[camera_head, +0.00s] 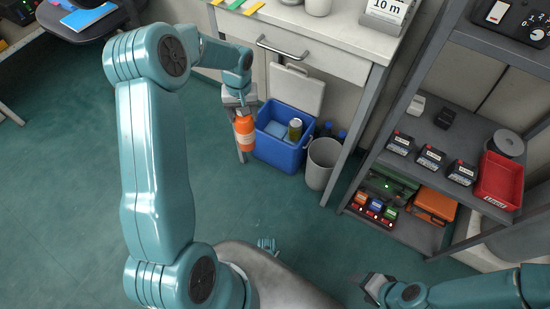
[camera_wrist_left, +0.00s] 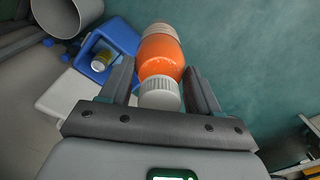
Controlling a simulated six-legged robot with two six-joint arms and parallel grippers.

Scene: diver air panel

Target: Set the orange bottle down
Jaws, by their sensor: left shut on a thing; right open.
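The orange bottle (camera_head: 244,134) hangs from my left gripper (camera_head: 240,104) in the head view, in front of the left side of the blue cooler. In the left wrist view the bottle (camera_wrist_left: 160,55) stands between the two fingers of my left gripper (camera_wrist_left: 161,92), its ribbed white cap nearest the camera. The gripper is shut on it near the cap. The bottle's far end shows against the teal floor; I see no surface touching it. My right gripper (camera_head: 372,288) is at the lower right of the head view, open and empty, far from the bottle.
The open blue cooler (camera_head: 283,157) holds a can (camera_head: 295,128) and has its lid raised behind. A grey bin (camera_head: 321,163) and blue bottles (camera_head: 334,132) stand to its right. A shelf (camera_head: 465,135) with boxes is further right. The teal floor (camera_head: 60,190) is clear.

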